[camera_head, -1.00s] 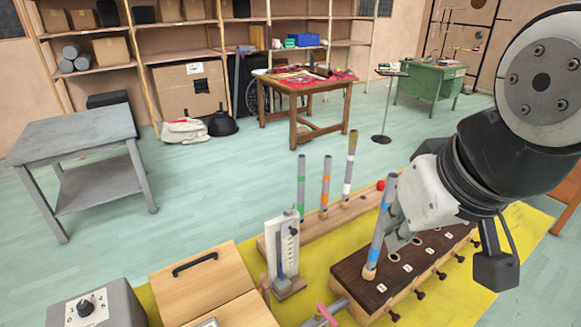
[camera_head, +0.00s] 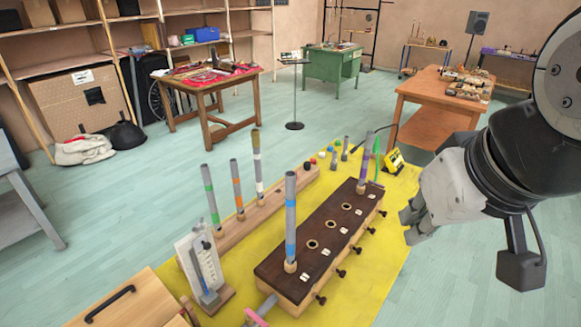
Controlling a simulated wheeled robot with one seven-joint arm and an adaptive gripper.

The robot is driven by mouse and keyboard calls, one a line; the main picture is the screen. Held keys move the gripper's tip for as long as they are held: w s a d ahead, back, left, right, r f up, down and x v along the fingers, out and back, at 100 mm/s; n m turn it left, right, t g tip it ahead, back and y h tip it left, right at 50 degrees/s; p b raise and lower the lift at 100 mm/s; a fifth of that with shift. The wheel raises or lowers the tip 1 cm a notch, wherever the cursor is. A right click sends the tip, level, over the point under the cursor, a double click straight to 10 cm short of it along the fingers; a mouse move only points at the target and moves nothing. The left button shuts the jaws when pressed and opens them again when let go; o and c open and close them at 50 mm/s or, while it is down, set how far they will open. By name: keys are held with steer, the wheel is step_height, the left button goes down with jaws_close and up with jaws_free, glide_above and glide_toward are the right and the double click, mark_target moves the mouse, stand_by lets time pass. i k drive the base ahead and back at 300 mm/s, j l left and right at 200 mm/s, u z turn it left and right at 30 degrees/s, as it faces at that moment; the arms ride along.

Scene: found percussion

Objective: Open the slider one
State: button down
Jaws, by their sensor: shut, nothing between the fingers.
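A long dark-topped wooden block (camera_head: 290,262) lies on the yellow mat, with open holes in its top. Several small dark knobs stick out along its right side; the nearest knob (camera_head: 320,299) is beside a white label (camera_head: 305,277). The label numbers are too small to read, so I cannot tell which slider is one. A blue-banded tube (camera_head: 290,220) stands upright at the near end of the block, and a purple-banded tube (camera_head: 364,160) at the far end. My gripper (camera_head: 412,226) is shut and empty, to the right of the block and apart from it.
A rack (camera_head: 270,202) with several banded tubes stands behind the block. A white upright gauge (camera_head: 199,260) is at its left. The yellow mat (camera_head: 370,275) is clear right of the knobs.

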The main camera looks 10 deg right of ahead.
mark_target(322, 300)
steer(key=k+l+u, duration=0.15)
steer(key=u, duration=0.3)
steer(key=k+u, duration=0.3)
steer(key=u, duration=0.15)
steer(key=k+u, duration=0.25)
steer(key=u, duration=0.2)
